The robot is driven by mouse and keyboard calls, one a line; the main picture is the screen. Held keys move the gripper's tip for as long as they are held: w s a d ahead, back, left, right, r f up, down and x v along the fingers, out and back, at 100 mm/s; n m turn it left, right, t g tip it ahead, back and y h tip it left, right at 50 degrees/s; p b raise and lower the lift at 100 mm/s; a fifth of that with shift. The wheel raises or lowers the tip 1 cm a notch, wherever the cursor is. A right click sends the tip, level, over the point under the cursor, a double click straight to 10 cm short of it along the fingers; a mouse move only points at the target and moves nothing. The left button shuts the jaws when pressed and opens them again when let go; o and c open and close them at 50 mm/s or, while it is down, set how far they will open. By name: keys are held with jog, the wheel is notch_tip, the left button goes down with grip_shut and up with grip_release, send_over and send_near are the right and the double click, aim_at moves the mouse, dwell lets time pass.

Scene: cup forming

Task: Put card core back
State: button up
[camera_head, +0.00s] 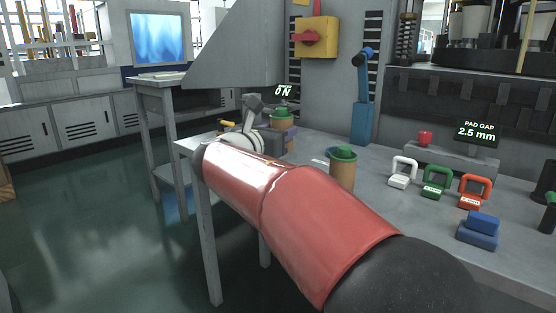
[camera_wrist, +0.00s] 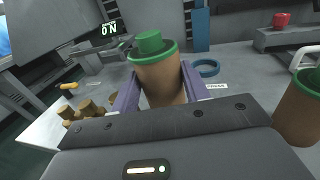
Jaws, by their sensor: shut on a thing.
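My gripper (camera_wrist: 158,88) is shut on a brown card core with a green rim and green top knob (camera_wrist: 160,74), with one purple finger on each side. The held core shows upright in the wrist view. In the head view it is the small green-topped core (camera_head: 281,119) at my gripper's end, partly hidden by my arm. A second green-topped core (camera_head: 342,172) stands on the bench, right of my gripper; it also shows at the right edge of the wrist view (camera_wrist: 298,108). Whether the held core touches a surface below is hidden.
A blue ring (camera_wrist: 207,68) lies on the bench behind the cores. White, green and red padlock-like pieces (camera_head: 436,182) and a blue block (camera_head: 478,230) are at right. Small brown pieces (camera_wrist: 90,108) lie at left. A lit ON sign (camera_head: 284,92) is behind.

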jog(key=shift+f+b, duration=0.65)
jog(key=shift+f, duration=1.75)
jog(key=shift+f, duration=0.1)
jog(key=o, duration=1)
jog(key=shift+r, duration=0.25)
jog(key=p+v, duration=0.1)
jog(key=v, duration=1.1)
jog(key=shift+f, duration=0.15)
jog(key=shift+s, duration=0.1)
